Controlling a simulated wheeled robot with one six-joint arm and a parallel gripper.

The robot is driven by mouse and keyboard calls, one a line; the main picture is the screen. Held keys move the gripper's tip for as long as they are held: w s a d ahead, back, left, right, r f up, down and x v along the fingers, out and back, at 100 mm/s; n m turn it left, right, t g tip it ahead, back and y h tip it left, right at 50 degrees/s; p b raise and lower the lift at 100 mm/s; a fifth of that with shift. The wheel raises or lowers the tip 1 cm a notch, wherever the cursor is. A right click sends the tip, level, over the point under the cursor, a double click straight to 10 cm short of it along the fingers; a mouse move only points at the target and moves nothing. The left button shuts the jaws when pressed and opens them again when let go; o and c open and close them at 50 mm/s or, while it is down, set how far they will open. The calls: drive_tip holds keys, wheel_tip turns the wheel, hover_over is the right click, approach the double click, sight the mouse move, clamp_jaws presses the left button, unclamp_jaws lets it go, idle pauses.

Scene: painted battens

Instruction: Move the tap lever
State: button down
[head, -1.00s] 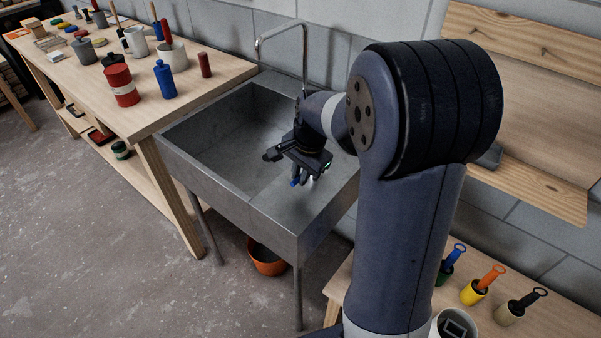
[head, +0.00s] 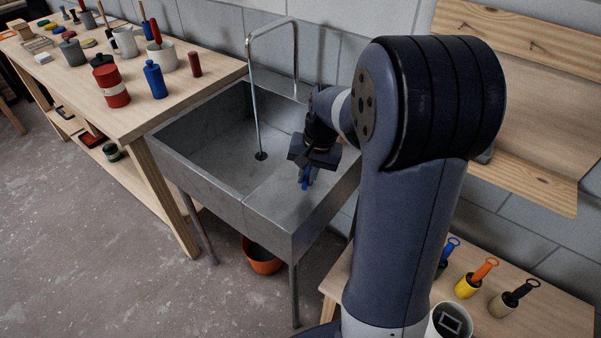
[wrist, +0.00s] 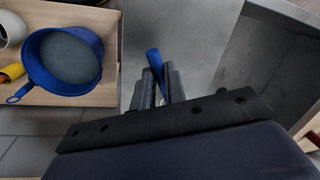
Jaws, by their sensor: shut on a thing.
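The tap's tall curved metal spout (head: 271,27) stands at the back of the grey sink in the head view. A thin, straight line like running water drops from it to a dark round spot (head: 261,156) in the basin. The lever's base is hidden.
The sink (head: 262,212) has a raised rim. A workbench (head: 130,122) with cans and bottles is at left, and a low table (head: 540,312) with coloured handled pots at lower right. A blue vessel (wrist: 65,60) shows in the wrist view. An orange bucket (head: 263,257) is underneath.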

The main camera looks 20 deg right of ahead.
drive_tip(key=shift+s+d+n+g, duration=0.15)
drive_tip(key=shift+d+n, duration=0.35)
drive_tip(key=shift+n, duration=0.3)
drive_tip(key=shift+s+d+n+g, duration=0.15)
drive_tip(key=shift+d+n, duration=0.35)
drive_tip(key=shift+n, duration=0.3)
drive_tip(key=shift+w, duration=0.1)
drive_tip(key=c, duration=1.5)
unclamp_jaws()
drive_tip(key=shift+o, duration=0.2)
drive_tip(key=shift+r, duration=0.1)
wheel_tip(320, 180, up, 10)
drive_tip(key=d, duration=0.2)
drive_tip(key=shift+s+r, duration=0.2)
